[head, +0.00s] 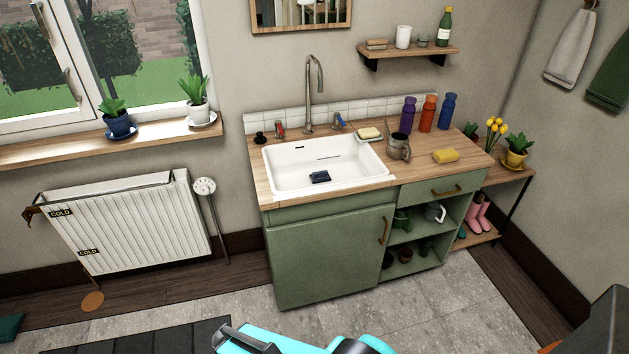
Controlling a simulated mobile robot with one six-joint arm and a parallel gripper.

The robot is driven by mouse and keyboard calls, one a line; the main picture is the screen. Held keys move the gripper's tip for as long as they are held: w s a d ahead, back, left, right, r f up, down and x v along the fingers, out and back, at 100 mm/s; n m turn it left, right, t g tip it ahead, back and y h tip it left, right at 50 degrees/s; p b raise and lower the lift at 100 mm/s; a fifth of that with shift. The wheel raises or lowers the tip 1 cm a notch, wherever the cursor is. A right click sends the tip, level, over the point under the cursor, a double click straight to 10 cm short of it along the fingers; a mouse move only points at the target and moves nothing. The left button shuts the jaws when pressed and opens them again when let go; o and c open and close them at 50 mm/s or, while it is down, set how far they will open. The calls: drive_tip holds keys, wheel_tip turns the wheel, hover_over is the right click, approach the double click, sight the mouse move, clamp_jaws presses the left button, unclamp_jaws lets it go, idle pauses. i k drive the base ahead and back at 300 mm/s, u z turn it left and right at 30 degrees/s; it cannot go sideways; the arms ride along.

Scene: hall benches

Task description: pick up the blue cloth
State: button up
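A small dark blue item (320,177), which looks like a folded cloth, lies on the floor of the white sink (285,182) near its front wall. The sink is set in a wooden counter on a green cabinet. Part of my arm, bright cyan with dark parts, shows at the bottom edge. What looks like part of my gripper (240,341) is at its left end, low in front of the cabinet and well apart from the sink. Its fingers are mostly cut off, so their opening is not clear.
A tall tap (310,95) rises behind the sink. On the counter (425,172) stand several bottles, a metal jug (398,147) and a yellow sponge (446,156). A radiator (130,225) is at left. The tiled floor before the cabinet looks clear.

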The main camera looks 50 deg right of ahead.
sight(320, 176)
drive_tip(key=z, duration=0.1)
drive_tip(key=i, duration=0.95)
drive_tip(key=u, duration=0.05)
